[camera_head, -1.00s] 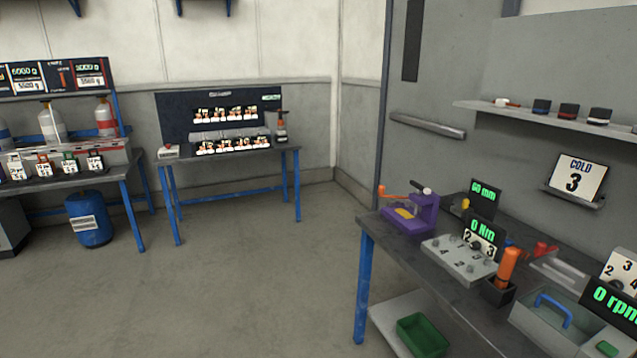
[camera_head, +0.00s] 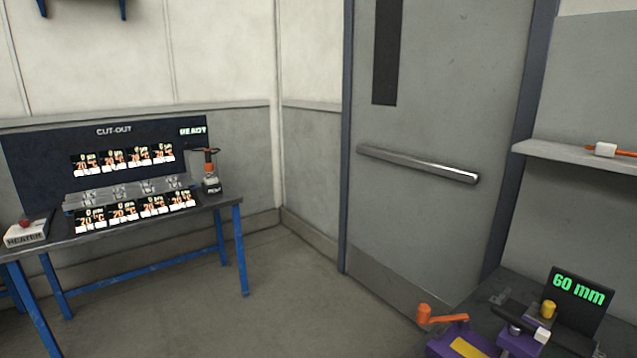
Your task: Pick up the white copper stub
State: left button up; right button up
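A small white piece with a thin copper-orange rod through it (camera_head: 604,150) lies on the grey wall shelf (camera_head: 560,151) at the right edge of the head view. It looks like the white copper stub, but it is small and I cannot be sure. Its rod runs on towards the picture's right edge. Neither of my grippers is in view.
A purple device with an orange crank (camera_head: 464,340) and a 60 mm display (camera_head: 577,288) stand at the lower right. A cut-out table (camera_head: 130,226) stands at the left, with a heater box (camera_head: 27,232). A grey door (camera_head: 430,120) is behind. The floor (camera_head: 250,310) between is clear.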

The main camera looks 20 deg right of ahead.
aim_at(601, 149)
jog(key=i, duration=3)
jog(key=z, duration=4.6)
jog(key=i, duration=0.5)
